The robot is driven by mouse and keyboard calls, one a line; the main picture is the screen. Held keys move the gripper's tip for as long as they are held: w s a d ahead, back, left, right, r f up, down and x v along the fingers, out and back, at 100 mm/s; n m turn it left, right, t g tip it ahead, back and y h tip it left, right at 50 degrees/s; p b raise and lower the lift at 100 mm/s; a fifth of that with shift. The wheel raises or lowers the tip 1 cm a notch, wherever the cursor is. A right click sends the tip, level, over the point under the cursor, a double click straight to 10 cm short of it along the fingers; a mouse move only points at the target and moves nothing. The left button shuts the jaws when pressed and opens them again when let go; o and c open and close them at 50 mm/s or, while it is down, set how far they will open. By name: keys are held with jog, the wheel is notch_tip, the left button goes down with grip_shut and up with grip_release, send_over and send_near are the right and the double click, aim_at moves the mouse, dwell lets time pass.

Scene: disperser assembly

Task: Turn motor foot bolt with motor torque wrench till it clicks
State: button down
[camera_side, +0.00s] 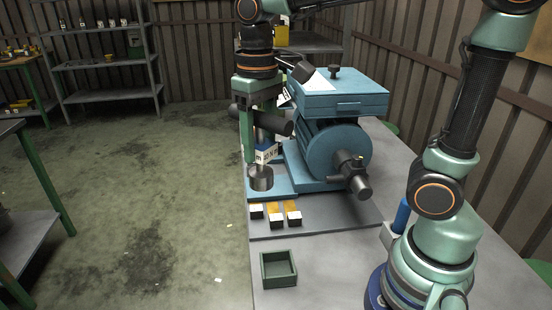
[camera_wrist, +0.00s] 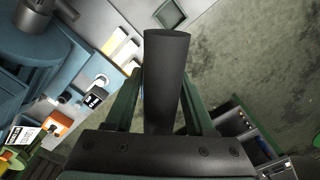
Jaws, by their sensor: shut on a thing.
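My gripper (camera_side: 263,138) hangs above the left end of the blue motor base (camera_side: 285,193). Its green fingers are shut on the dark, thick handle of the motor torque wrench (camera_side: 272,122), which lies roughly level in the side view. In the wrist view the same black handle (camera_wrist: 167,75) runs up between both fingers. Below the gripper a grey metal cylinder (camera_side: 261,179) stands at the base's front-left corner; a small white-and-blue label (camera_side: 266,153) shows just above it. The motor foot bolt is not clearly visible, and I cannot tell whether the wrench is seated on it.
The blue motor (camera_side: 337,152) with its box on top stands close right of my gripper. Orange-and-white blocks (camera_side: 275,214) lie in front of the base, and a green tray (camera_side: 279,280) sits nearer on the bench. The left side of the bench is open floor.

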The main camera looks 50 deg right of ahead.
jog(key=w+d+f, duration=0.6)
jog(key=w+d, duration=0.1)
jog(key=d, duration=0.2)
jog(key=w+d+f+m, duration=0.1)
jog(key=w+d+f, duration=0.6)
jog(key=d, duration=0.3)
jog(key=shift+w+d+m, duration=0.2)
jog(key=shift+w+m, duration=0.1)
jog(key=shift+w, duration=0.05)
dwell(1.2)
jog(key=shift+f, duration=0.1)
dwell(0.7)
jog(key=shift+f, duration=1.75)
